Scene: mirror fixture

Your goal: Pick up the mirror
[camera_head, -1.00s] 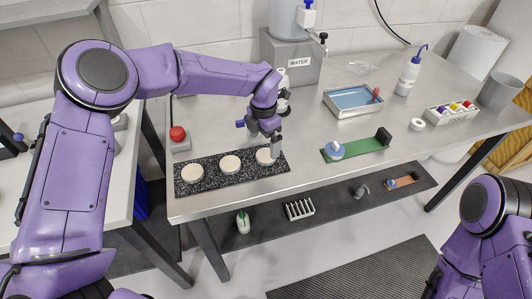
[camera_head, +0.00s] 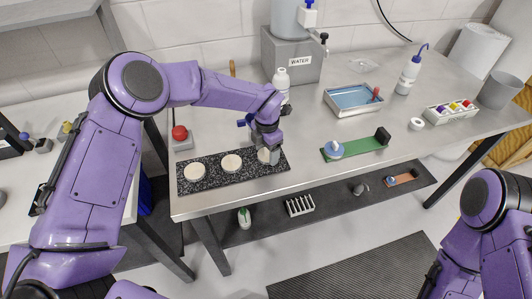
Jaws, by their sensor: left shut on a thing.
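A black speckled strip (camera_head: 213,182) lies along the front left of the metal table. It bears three pale round discs in a row: a left disc (camera_head: 195,172), a middle disc (camera_head: 231,163) and a right disc (camera_head: 263,155). No piece shows a clear reflection, so I cannot tell for sure which is the mirror. My left gripper (camera_head: 270,155) points down at the strip's right end and is shut on the right disc, partly covering it. I cannot tell whether that disc is clear of the strip. My right arm shows at the lower right; its gripper is out of view.
A red button box (camera_head: 181,140) stands left of the strip. A white bottle (camera_head: 281,80) and a grey WATER box (camera_head: 293,62) stand behind my gripper. A green base (camera_head: 364,146) with a blue-and-white round piece lies to the right. A blue tray (camera_head: 352,98) is farther back.

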